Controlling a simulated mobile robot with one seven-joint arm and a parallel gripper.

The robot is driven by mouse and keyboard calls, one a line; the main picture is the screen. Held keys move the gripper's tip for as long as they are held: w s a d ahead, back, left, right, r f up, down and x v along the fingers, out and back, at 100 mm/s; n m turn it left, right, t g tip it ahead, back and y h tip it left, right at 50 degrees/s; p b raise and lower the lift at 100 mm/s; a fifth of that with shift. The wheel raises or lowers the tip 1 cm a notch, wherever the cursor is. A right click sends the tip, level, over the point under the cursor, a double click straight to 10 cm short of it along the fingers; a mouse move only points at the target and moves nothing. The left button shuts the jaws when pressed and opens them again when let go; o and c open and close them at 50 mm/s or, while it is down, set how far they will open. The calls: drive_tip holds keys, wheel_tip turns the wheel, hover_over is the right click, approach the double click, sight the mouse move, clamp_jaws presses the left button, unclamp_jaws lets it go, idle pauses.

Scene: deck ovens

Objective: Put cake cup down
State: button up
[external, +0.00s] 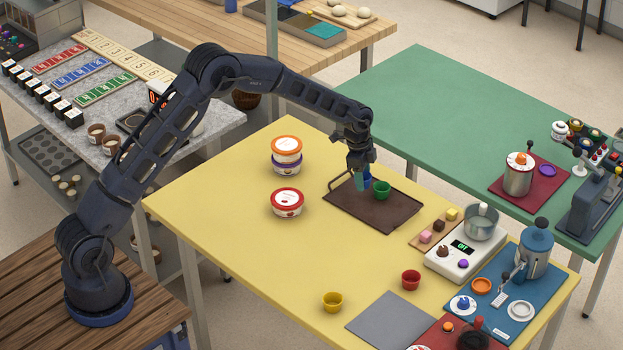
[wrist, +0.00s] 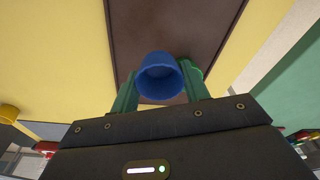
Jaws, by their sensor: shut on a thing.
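My gripper (external: 363,181) is shut on a blue cake cup (external: 368,183), low over the dark brown tray (external: 345,207). In the wrist view the blue cup (wrist: 160,76) sits between the two green fingers, with its open mouth visible. I cannot tell whether its base touches the tray. A green cup (external: 382,190) stands on the tray just right of the blue cup; in the wrist view a bit of green shows behind the right finger. A red cup (external: 411,280) and a yellow cup (external: 333,302) stand apart near the front of the yellow table.
Lidded tubs (external: 287,203) stand left of the tray on the yellow table (external: 240,240). A small board with cake cubes (external: 425,236) and a white scale with a pot (external: 466,249) are to the right. A grey mat (external: 388,326) lies in front. The table's left part is clear.

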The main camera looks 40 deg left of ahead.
sight(362, 199)
drive_tip(key=shift+f, duration=2.4)
drive_tip(key=shift+f, duration=0.1)
drive_tip(key=o, duration=1)
drive_tip(key=shift+c, duration=0.2)
